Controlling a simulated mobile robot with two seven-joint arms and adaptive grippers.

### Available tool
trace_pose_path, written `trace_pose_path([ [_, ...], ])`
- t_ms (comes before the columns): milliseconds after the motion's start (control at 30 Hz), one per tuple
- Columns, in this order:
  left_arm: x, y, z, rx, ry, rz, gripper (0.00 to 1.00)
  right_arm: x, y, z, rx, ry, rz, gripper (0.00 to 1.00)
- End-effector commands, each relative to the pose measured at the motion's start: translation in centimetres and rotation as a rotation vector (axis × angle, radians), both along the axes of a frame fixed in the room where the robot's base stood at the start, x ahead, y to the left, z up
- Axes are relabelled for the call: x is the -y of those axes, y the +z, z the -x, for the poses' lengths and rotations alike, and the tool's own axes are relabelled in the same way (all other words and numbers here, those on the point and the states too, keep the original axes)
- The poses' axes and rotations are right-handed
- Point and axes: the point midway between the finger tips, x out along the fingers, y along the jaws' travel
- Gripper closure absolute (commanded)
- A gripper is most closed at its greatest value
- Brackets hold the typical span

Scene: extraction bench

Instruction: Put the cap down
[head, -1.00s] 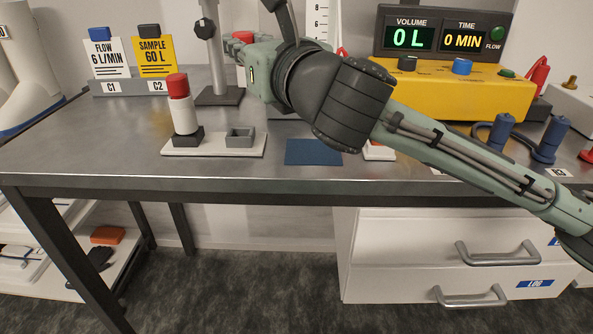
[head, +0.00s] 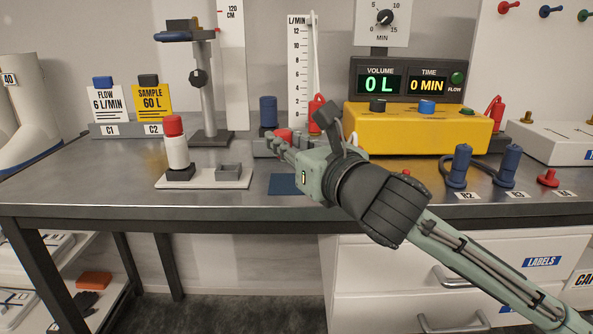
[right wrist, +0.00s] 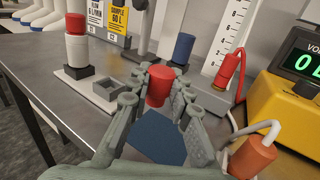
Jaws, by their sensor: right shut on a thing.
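My right gripper (head: 280,142) is shut on a red cap (right wrist: 158,88), held between its fingertips. In the head view the cap (head: 284,135) is partly hidden by the fingers. The gripper is above the bench, behind the dark blue mat (head: 284,185) in that picture. In the right wrist view the mat (right wrist: 160,146) shows below the fingers, apart from the cap. A white cartridge (head: 177,153) with its own red cap (head: 173,126) stands upright in a dark holder on a white plate (head: 206,183). My left gripper is not in view.
A grey square socket (head: 229,172) on the plate looks empty. A stand (head: 208,100), a blue cylinder (head: 268,111) and a flow scale (head: 300,70) stand behind. The yellow pump (head: 415,130) is at the right. The bench front is clear left of the plate.

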Motion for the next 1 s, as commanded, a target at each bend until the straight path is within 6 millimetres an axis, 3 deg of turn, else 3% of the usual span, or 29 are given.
trace_pose_path([
  [200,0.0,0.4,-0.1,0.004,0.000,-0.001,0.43,2.0,-1.4,-0.8,-0.001,0.000,0.000,1.00],
  [500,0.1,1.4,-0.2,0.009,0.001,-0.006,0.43,2.0,-5.2,-0.8,-0.003,0.002,-0.002,1.00],
  [633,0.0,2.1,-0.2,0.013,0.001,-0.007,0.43,2.0,-5.3,-0.8,0.001,0.002,-0.001,1.00],
  [933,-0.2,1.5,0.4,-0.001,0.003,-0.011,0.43,2.0,-5.7,-0.8,0.000,0.002,0.001,1.00],
  [967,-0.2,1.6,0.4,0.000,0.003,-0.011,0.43,2.0,-5.6,-0.8,0.001,0.002,0.000,0.77],
  [1000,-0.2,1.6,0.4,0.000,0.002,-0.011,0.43,2.0,-5.6,-0.8,0.000,0.002,0.001,0.72],
])
